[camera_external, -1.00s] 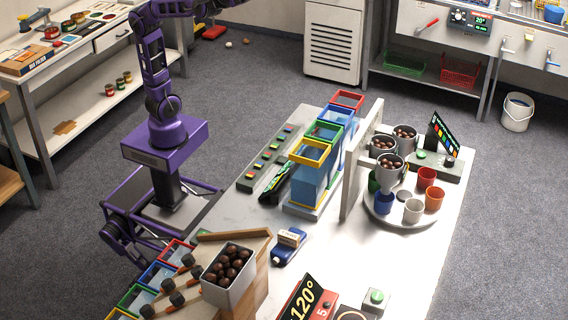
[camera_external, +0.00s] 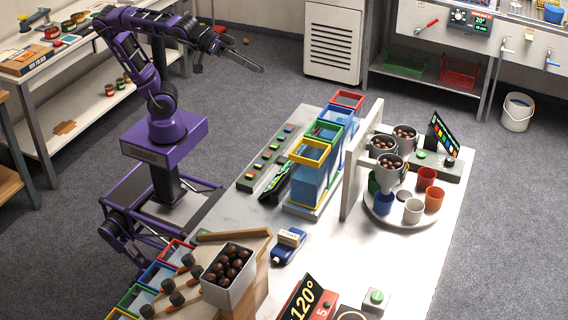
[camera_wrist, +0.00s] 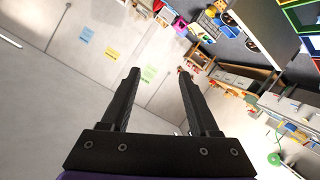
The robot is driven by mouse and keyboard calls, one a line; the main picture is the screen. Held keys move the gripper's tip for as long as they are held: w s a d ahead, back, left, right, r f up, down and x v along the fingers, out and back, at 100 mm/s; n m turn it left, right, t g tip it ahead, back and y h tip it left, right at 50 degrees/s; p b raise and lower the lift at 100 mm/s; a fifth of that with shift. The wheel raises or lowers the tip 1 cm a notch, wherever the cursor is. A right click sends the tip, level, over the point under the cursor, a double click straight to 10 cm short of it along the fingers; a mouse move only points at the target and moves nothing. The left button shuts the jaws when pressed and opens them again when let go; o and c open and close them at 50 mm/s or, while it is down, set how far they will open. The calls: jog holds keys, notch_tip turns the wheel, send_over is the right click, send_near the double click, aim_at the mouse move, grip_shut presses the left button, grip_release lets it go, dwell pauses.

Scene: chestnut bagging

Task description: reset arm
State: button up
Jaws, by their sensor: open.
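My gripper (camera_external: 246,63) is at the end of my purple arm, raised over the floor behind the work table, level with the white cabinet's left side. Its dark fingers point to the right and slightly down. In the wrist view my gripper (camera_wrist: 155,95) shows two black fingers spread apart with nothing between them. The gripper is well clear of the table (camera_external: 320,240) and touches nothing that I can see.
Colour-rimmed bins (camera_external: 311,153) stand mid-table, beside an upright panel and a round tray (camera_external: 388,218) with cups. A box of chestnuts (camera_external: 229,298) stands at the front. The white cabinet (camera_external: 334,42) stands at the back. Open floor (camera_external: 270,85) lies below the gripper.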

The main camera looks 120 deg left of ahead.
jog(key=s+a+f+m+g, duration=0.3)
jog(key=s+a+f, duration=0.4)
jog(key=s+f, duration=0.4)
jog(key=s+a+f+m+g+p, duration=0.1)
jog(key=s+a+f+m+g, duration=0.2)
jog(key=s+f, duration=0.7)
jog(key=s+a+g, duration=0.1)
jog(key=a+g, duration=0.1)
jog(key=a, duration=0.2)
jog(key=shift+f+g, duration=0.3)
jog(key=shift+f, duration=0.05)
jog(key=shift+a, duration=0.1)
